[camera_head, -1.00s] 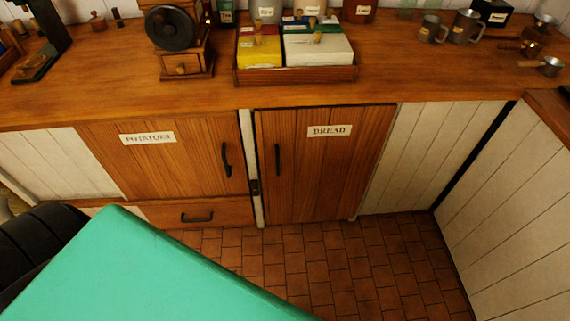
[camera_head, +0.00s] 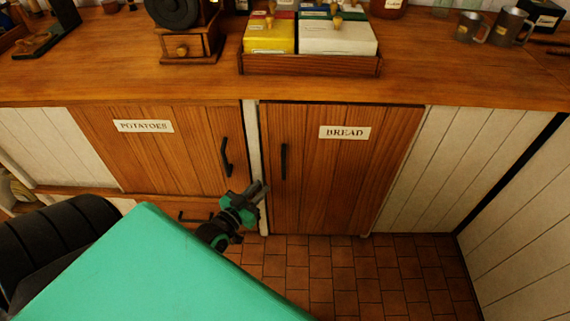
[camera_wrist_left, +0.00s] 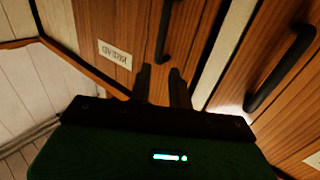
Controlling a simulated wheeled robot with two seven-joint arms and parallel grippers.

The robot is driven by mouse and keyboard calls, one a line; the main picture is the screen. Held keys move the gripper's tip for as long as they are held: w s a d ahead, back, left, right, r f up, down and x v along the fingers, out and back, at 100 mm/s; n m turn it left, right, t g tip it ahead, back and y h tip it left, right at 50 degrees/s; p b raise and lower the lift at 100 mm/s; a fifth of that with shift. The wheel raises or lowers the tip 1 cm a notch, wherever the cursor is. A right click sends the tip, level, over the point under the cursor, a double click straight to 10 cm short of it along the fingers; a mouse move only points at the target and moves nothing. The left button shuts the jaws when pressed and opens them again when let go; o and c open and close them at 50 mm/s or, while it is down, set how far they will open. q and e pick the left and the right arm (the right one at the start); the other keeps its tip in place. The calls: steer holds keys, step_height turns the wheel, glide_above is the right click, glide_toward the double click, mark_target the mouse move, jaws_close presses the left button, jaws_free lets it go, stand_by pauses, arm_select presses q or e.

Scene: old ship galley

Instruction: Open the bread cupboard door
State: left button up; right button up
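The bread cupboard door (camera_head: 340,180) is a brown plank door with a "BREAD" label (camera_head: 344,132), and it looks shut. Its black upright handle (camera_head: 283,162) is at the door's left edge. My left gripper (camera_head: 262,190) is just left of and lower than that handle, by the pale post between the doors. In the left wrist view the gripper (camera_wrist_left: 162,85) has its two fingers apart, with nothing between them. The bread handle (camera_wrist_left: 164,32) lies beyond the fingertips there, with a gap showing. My right gripper is not in view.
The potatoes door (camera_head: 160,155) on the left has its own black handle (camera_head: 226,157), with a drawer below it partly hidden by my arm. The wooden counter (camera_head: 200,85) overhangs above, holding a tray (camera_head: 310,65) of boxes. Tiled floor (camera_head: 345,270) is clear.

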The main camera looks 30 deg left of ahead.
mark_target(282, 165)
arm_select(q)
steer(key=w, duration=1.1)
steer(key=shift+w+d+b, duration=0.2)
steer(key=shift+w+b, duration=0.15)
steer(key=shift+b, duration=0.05)
steer(key=shift+w, duration=0.5)
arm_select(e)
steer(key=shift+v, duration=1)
arm_select(q)
steer(key=shift+c, duration=0.4)
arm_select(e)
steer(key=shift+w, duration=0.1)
arm_select(q)
jaws_close()
